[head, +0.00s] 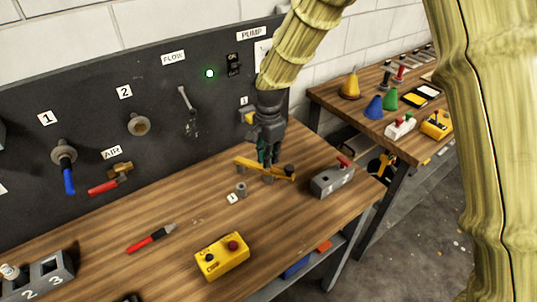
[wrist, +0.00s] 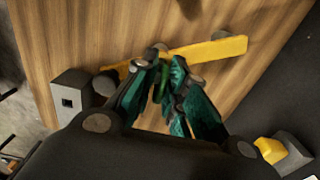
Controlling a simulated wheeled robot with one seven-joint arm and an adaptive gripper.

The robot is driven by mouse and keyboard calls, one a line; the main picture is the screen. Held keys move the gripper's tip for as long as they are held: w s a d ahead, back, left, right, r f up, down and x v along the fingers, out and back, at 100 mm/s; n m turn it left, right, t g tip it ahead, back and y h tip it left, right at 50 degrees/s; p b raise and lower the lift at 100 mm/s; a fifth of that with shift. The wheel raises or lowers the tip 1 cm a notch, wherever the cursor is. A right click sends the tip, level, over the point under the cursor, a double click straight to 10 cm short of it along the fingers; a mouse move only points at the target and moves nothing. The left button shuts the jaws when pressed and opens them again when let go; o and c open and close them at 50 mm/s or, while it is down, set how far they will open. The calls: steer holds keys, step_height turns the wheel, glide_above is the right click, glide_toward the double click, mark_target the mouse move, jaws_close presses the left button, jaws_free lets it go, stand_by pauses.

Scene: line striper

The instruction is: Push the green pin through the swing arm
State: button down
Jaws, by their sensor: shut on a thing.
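The yellow swing arm (head: 246,163) is a flat bar above the wooden bench, beneath my gripper (head: 265,165). In the wrist view the swing arm (wrist: 215,50) runs across beyond the fingertips. My gripper (wrist: 165,75) has teal fingers closed on a small green piece, which looks like the green pin (wrist: 163,78). The fingers hide much of the pin, and the pin is hidden in the head view. The fingertips are close to the bar. I cannot tell whether the pin's tip is in a hole of the swing arm.
A grey block with a red knob (head: 333,180) stands right of the swing arm. A small grey cylinder (head: 241,189) and white cube (head: 233,198) lie in front. A yellow control box (head: 222,256) and red-handled tool (head: 150,238) lie nearer. The dark panel (head: 90,115) stands behind.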

steer(key=shift+f, duration=1)
stand_by(0.7)
steer(key=c, duration=1.1)
jaws_free()
steer(key=shift+o, duration=0.2)
steer(key=shift+r+p, duration=2.5)
steer(key=shift+r, duration=0.95)
steer(key=shift+d, duration=0.15)
